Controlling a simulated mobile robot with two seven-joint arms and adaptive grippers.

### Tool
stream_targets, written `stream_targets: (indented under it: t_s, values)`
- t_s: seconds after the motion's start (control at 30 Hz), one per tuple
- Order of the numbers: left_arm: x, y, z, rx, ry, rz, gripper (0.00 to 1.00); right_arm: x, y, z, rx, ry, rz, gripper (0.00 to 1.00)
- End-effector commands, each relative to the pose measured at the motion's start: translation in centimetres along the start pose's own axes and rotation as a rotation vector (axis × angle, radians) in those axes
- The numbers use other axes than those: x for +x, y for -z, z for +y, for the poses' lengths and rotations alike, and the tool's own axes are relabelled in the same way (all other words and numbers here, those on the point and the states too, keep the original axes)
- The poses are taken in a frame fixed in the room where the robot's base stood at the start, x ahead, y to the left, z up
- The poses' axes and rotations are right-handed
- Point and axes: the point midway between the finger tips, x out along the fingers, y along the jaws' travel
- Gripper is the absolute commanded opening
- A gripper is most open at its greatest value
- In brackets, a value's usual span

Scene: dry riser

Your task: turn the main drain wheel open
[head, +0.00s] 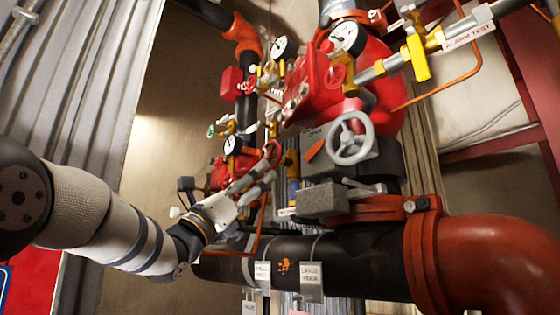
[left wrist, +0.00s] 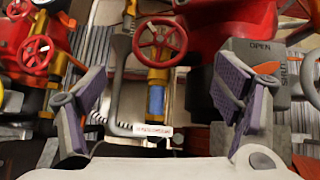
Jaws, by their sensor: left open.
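A red handwheel (left wrist: 160,40) on a brass valve stands ahead of my open left gripper (left wrist: 163,78) in the left wrist view. It shows centred above the gap between the purple-padded fingers, with nothing between them touching it. A label with red lettering (left wrist: 153,130) sits below it; the words are too small to read surely. In the head view the red handwheel (head: 274,153) is partly hidden just beyond the fingertips of my left gripper (head: 268,168). Whether a fingertip touches it cannot be told. My right gripper is not in view.
A grey handwheel (head: 351,138) on a dark gearbox (head: 375,165) stands right of the red one. A grey block (head: 322,200) is close to the right of the fingers. A black pipe (head: 330,262) runs below. Gauges and red valves crowd above and behind.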

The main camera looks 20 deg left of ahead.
Motion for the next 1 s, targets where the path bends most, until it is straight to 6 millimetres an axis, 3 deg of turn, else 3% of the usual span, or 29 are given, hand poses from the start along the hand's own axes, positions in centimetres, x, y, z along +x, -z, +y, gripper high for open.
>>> stream_targets:
  t_s: [0.03,0.3,0.43,0.63,0.93,1.0]
  values:
    - [0.8,-0.9,0.1,-0.002,0.000,-0.016,0.83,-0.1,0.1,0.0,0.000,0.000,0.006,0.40]
    - [6.8,0.0,0.1,0.006,0.002,-0.001,0.83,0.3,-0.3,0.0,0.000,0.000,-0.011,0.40]
    - [8.6,0.2,0.1,0.005,0.001,0.003,0.83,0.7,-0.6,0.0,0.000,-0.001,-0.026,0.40]
    - [10.0,-0.1,0.0,0.004,0.000,0.001,0.83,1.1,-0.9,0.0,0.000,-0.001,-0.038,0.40]
    - [10.2,-0.4,-0.1,0.004,0.001,-0.002,0.83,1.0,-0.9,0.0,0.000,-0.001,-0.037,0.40]
    - [10.2,-0.4,-0.1,0.004,0.001,-0.002,0.67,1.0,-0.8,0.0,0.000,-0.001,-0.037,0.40]
